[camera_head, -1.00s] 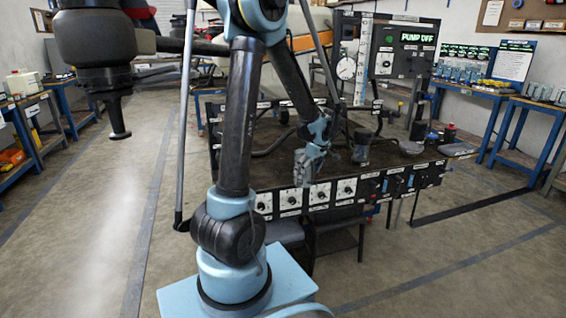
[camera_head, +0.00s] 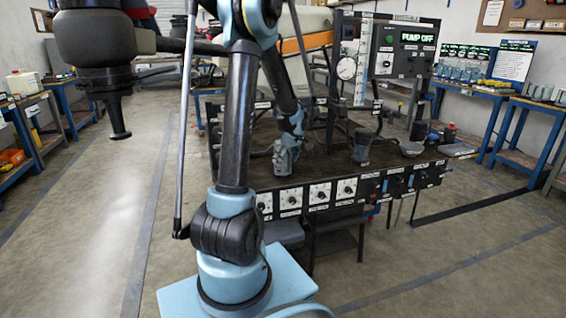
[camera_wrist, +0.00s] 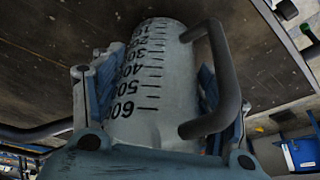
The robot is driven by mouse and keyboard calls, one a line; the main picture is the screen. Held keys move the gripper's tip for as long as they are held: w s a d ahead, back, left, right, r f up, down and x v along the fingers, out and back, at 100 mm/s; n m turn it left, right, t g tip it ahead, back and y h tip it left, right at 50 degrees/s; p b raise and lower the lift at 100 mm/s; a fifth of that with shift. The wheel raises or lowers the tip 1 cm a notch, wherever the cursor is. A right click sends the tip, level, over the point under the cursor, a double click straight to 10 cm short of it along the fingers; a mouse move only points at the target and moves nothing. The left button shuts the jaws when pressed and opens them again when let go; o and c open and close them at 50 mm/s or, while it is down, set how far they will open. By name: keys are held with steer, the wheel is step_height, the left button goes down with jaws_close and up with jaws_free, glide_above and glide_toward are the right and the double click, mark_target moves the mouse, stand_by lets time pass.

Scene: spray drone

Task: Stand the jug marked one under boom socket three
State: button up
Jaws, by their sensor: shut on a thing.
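In the wrist view a pale grey jug (camera_wrist: 145,95) with black graduation marks and a dark side handle (camera_wrist: 222,80) sits between the blue-padded fingers of my gripper (camera_wrist: 150,110). The fingers are closed on its two sides. No number marking which jug it is can be read. In the head view my gripper (camera_head: 286,158) is over the front left part of the dark bench top (camera_head: 325,165); the jug is hard to tell from it there. I cannot tell whether the jug touches the bench. The boom socket labels are too small to read.
A grey cup-like vessel (camera_head: 361,146) stands on the bench right of my gripper, with a round dish (camera_head: 411,149) beyond it. A control panel (camera_head: 405,48) reads "PUMP OFF". Labelled dials (camera_head: 318,193) line the bench front. Dark hoses and posts rise behind my gripper.

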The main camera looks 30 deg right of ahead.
steer(key=shift+f, duration=0.3)
steer(key=shift+f, duration=0.1)
steer(key=o, duration=1)
steer(key=shift+o, duration=0.2)
